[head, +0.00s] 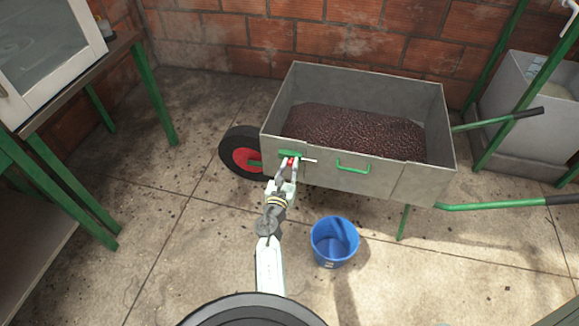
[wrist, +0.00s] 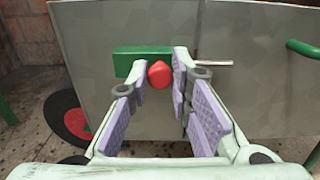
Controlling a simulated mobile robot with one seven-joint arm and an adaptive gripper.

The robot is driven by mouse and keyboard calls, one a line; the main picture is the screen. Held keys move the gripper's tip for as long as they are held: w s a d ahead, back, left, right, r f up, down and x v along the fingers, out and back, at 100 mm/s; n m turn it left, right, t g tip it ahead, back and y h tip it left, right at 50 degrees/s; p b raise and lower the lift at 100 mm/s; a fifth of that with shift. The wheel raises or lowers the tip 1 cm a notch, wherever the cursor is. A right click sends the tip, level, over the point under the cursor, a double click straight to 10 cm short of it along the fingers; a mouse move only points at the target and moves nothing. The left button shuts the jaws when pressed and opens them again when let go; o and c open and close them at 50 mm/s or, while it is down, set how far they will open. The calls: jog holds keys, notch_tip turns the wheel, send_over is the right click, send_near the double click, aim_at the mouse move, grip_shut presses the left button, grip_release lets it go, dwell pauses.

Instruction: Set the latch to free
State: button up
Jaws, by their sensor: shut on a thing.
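The latch is on the near side wall of the grey wheelbarrow box (head: 385,186), toward its left end. It has a green plate (head: 285,155), a red knob (wrist: 160,75) and a thin pale metal rod (wrist: 213,63) sticking out to the right. My gripper (head: 290,163) reaches the latch from the front. In the wrist view its fingertips (wrist: 160,68) are on either side of the red knob, shut on it. The fingers partly hide the green plate and the rod's left part.
A green handle (head: 353,167) is on the box wall right of the latch. The box holds dark red-brown beans (head: 350,133). A blue bucket (head: 334,242) stands on the floor below, right of my arm. The wheel (head: 240,153) is at left.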

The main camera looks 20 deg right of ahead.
grip_shut()
jog(key=shift+w+a, duration=0.7)
jog(key=shift+a, duration=0.35)
jog(key=shift+w+a, duration=0.7)
jog(key=shift+a, duration=0.35)
jog(key=o, duration=0.7)
grip_release()
jog(key=v, duration=1.2)
